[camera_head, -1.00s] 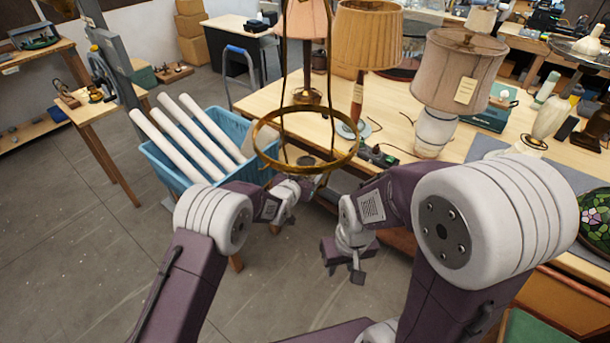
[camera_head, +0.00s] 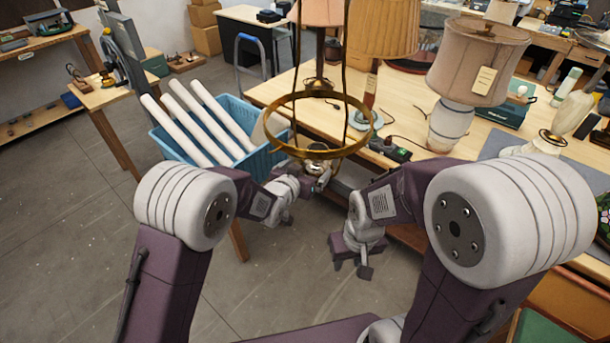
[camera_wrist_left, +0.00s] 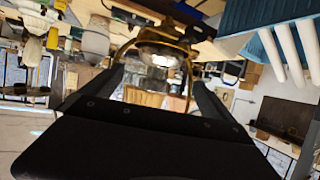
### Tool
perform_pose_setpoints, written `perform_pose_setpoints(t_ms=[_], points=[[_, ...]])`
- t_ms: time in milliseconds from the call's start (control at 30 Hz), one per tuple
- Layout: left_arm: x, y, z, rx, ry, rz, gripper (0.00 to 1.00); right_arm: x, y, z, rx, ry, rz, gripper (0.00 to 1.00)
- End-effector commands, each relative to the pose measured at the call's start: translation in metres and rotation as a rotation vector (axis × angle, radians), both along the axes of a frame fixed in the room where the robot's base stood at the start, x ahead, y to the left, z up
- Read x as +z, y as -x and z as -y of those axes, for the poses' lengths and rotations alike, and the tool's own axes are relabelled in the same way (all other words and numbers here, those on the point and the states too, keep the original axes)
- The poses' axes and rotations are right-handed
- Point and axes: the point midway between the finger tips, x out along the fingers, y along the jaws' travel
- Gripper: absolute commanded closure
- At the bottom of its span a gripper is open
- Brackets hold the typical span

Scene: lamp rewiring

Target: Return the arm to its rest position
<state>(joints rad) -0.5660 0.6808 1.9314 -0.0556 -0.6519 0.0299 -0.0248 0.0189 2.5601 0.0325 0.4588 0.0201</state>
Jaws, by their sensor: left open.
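My left gripper (camera_head: 318,178) is close to the brass lamp ring's lower side in the head view, and its fingertips are small and partly hidden there. In the left wrist view my left gripper (camera_wrist_left: 157,82) has its two dark fingers spread apart. The hanging brass lamp frame (camera_head: 320,152) has a wide ring, and a shiny rounded fitting (camera_wrist_left: 160,55) shows beyond and between the fingers. I see no contact with it. My right gripper (camera_head: 352,258) hangs lower, pointing down over the floor in front of the bench, apparently empty; its jaw opening is unclear.
A blue basket (camera_head: 262,160) with several white tubes (camera_head: 195,118) stands left of the ring. Open floor (camera_head: 290,285) lies below my grippers.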

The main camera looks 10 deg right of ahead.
Motion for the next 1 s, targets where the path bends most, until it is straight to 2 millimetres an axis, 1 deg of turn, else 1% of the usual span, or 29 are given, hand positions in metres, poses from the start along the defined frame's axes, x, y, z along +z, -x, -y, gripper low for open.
perform_pose_setpoints(t_ms=[33,233,467,533,567,633,667,700,733,767,800,867,900,967,1000], points=[[0.001,0.004,-0.003,0.000,0.001,0.002,0.01,-0.005,0.000,0.000,0.000,0.000,0.000,0.64],[0.007,0.014,-0.010,0.000,0.001,0.001,0.01,-0.008,0.000,0.000,0.000,0.000,0.000,0.64],[0.008,0.014,-0.010,0.000,0.001,0.001,0.01,-0.007,0.000,0.000,0.000,0.000,0.000,0.64],[0.006,0.010,-0.016,0.014,0.001,0.003,0.01,-0.011,0.000,0.000,0.000,0.000,0.000,0.64],[0.005,0.005,-0.023,0.029,0.004,0.007,0.01,-0.014,0.000,0.000,0.000,0.000,0.000,0.64],[0.020,-0.014,-0.051,0.088,0.026,0.045,0.01,-0.025,0.000,0.000,0.000,0.000,0.000,0.64],[0.028,-0.021,-0.071,0.125,0.036,0.064,0.01,-0.031,0.000,0.000,0.000,0.000,0.000,0.64],[0.037,-0.029,-0.104,0.184,0.045,0.084,0.01,-0.041,0.000,0.000,0.000,0.000,0.000,0.64],[0.037,-0.030,-0.133,0.236,0.040,0.077,0.01,-0.048,0.000,0.000,0.000,0.000,0.000,0.64],[0.032,-0.026,-0.162,0.287,0.027,0.051,0.01,-0.055,0.000,0.000,0.000,0.000,0.000,0.64],[0.020,-0.015,-0.196,0.351,0.002,-0.008,0.01,-0.061,0.000,0.000,0.000,0.000,0.000,0.64],[-0.004,0.010,-0.241,0.433,-0.041,-0.123,0.01,-0.069,0.000,0.000,0.000,0.000,0.000,0.64],[-0.023,0.032,-0.265,0.481,-0.067,-0.211,0.01,-0.074,0.000,0.000,0.000,0.000,0.000,0.64],[-0.052,0.071,-0.292,0.536,-0.105,-0.357,0.01,-0.078,0.000,0.000,0.000,0.000,0.000,0.64],[-0.070,0.099,-0.303,0.562,-0.131,-0.457,0.01,-0.080,0.000,0.000,0.000,0.000,0.000,0.64]])
